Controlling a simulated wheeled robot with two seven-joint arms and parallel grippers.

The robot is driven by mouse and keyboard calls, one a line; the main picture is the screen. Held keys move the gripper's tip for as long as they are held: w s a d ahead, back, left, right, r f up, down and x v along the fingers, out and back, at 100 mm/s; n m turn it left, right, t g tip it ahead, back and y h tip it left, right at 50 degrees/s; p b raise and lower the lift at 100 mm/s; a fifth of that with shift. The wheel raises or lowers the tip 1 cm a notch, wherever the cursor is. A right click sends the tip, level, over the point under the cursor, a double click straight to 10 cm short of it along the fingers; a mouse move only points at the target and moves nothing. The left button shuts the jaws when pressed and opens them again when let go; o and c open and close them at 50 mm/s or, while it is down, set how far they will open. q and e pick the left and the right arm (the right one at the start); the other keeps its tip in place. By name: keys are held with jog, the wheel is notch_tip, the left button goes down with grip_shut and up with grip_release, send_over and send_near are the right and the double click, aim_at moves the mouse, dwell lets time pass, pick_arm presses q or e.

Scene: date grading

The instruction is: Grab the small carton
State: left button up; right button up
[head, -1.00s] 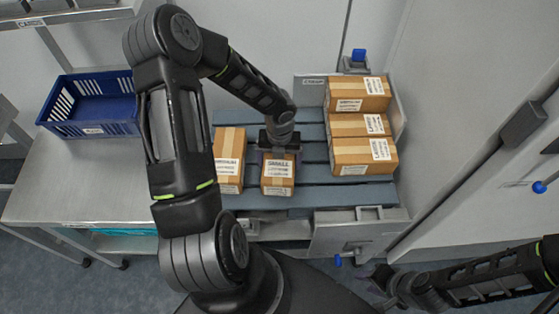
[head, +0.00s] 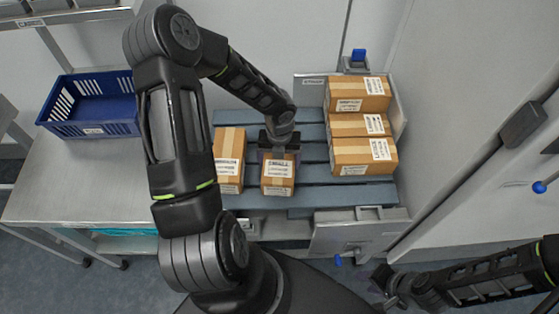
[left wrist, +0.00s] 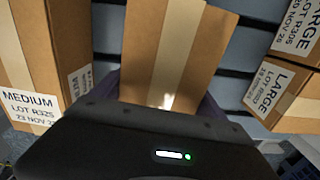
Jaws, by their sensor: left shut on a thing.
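The small carton (head: 277,176), a brown box with a tape strip and a label reading SMALL, sits on the grey-blue slatted platform (head: 310,185). My left gripper (head: 279,150) reaches down over the carton's far end and is shut on it. In the left wrist view the small carton (left wrist: 178,50) fills the middle, between the gripper's fingers (left wrist: 165,100), which are mostly hidden behind the gripper body. My right gripper (head: 382,282) is at the lower right, away from the cartons; its jaws are too small to read.
A medium carton (head: 229,158) stands close on the left of the small one. Several large cartons (head: 362,152) are stacked at the platform's right side. A blue crate (head: 93,103) stands on a steel table (head: 60,185) at the left. Slats right of the small carton are clear.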

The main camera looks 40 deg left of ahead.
pick_arm(q)
notch_tip(320, 180, up, 10)
jog(key=shift+r+p, duration=0.1)
jog(key=shift+p, duration=0.5)
